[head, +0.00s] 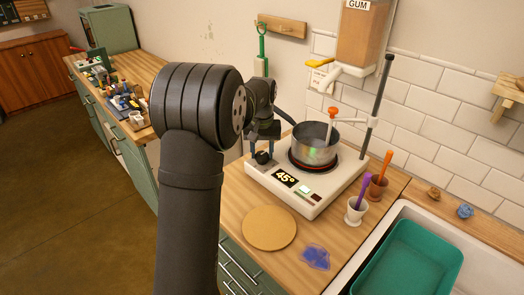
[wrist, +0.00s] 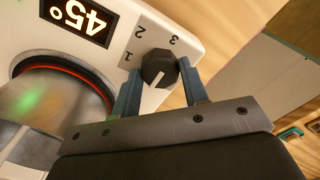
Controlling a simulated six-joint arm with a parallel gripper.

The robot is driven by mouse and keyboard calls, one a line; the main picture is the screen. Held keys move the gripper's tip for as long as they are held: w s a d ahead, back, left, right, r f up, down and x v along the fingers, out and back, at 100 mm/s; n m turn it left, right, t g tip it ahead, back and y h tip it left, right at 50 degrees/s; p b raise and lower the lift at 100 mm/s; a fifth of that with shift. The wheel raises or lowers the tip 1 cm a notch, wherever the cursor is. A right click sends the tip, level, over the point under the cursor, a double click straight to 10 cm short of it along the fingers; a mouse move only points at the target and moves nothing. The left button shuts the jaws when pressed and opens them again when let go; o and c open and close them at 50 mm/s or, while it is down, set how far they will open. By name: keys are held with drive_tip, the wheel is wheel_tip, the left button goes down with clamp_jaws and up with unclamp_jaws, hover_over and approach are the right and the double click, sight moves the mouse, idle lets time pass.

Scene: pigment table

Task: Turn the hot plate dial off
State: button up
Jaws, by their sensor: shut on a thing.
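The hot plate (head: 252,172) is a white unit on the wooden counter, with a "45°" display (head: 286,178) and a glowing red ring around its burner. Its black dial (wrist: 158,66) shows in the wrist view, with marks 1, 2 and 3 around it. A white pointer line on the dial points toward the gripper's palm side, away from those numbers. Any off mark is hidden or out of view. My gripper (head: 264,153) is at the dial on the plate's left corner. In the wrist view its two blue-grey fingers are shut on the dial, one on each side.
A steel pot (head: 315,151) stands on the burner, with an orange-topped stirrer in it. A stand rod (head: 379,105) rises behind. A cork mat (head: 269,229), a purple spill (head: 315,257) and two small pots with pestles are nearby. A sink with a teal basin (head: 405,262) is at right.

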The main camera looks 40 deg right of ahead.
sight(262, 154)
drive_tip(key=o, duration=1)
wheel_tip(262, 154, up, 18)
drive_tip(key=shift+f, duration=0.25)
drive_tip(key=shift+f, duration=0.1)
wheel_tip(262, 154, down, 17)
drive_tip(key=shift+f, duration=0.15)
idle(0.4)
